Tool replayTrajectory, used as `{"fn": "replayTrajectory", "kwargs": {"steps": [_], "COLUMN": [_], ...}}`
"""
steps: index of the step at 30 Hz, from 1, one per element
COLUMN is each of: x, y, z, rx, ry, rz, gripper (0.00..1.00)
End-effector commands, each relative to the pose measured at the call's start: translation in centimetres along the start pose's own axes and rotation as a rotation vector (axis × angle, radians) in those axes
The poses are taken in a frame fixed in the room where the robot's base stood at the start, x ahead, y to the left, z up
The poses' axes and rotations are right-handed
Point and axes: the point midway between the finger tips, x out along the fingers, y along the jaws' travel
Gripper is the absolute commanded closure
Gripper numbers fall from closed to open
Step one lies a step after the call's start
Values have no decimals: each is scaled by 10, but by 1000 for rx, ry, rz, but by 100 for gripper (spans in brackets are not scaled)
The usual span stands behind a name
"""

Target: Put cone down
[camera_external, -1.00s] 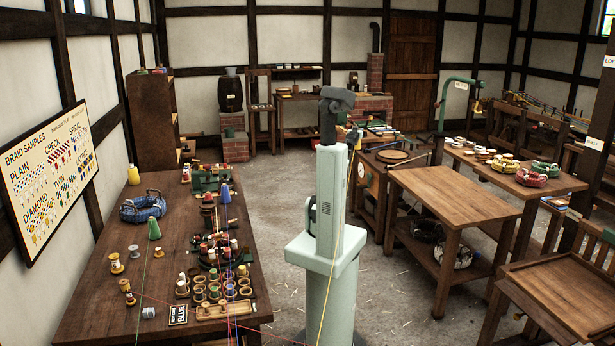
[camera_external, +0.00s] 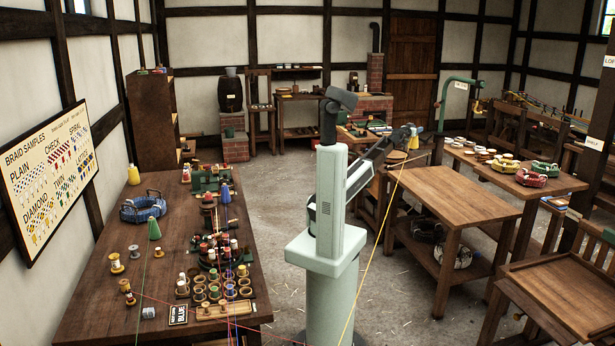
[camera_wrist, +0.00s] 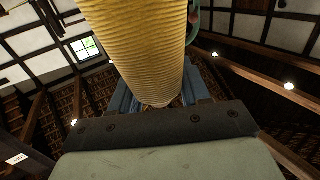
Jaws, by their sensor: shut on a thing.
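A yellow thread runs from the cone down to the bottom of the picture. Other cones stand on the left bench: a yellow one (camera_external: 133,175), a green one (camera_external: 154,229) and a blue one (camera_external: 225,194).
A mostly bare wooden table (camera_external: 455,193) stands right of my arm. Behind it a table holds small cups and rope coils (camera_external: 530,178). A green bent stand (camera_external: 447,95) rises close to the cone. The left bench (camera_external: 100,310) is crowded with spools.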

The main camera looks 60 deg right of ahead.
Motion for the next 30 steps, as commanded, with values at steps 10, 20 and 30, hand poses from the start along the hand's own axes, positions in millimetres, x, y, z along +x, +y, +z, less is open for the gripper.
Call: {"fn": "replayTrajectory", "kwargs": {"steps": [10, 20, 30], "x": [7, -8, -45], "y": [143, 279, 421], "z": [-25, -49, -77], "rx": [1, 1, -1], "ry": [1, 1, 1], "rz": [188, 372, 579], "gripper": [100, 100, 100]}}
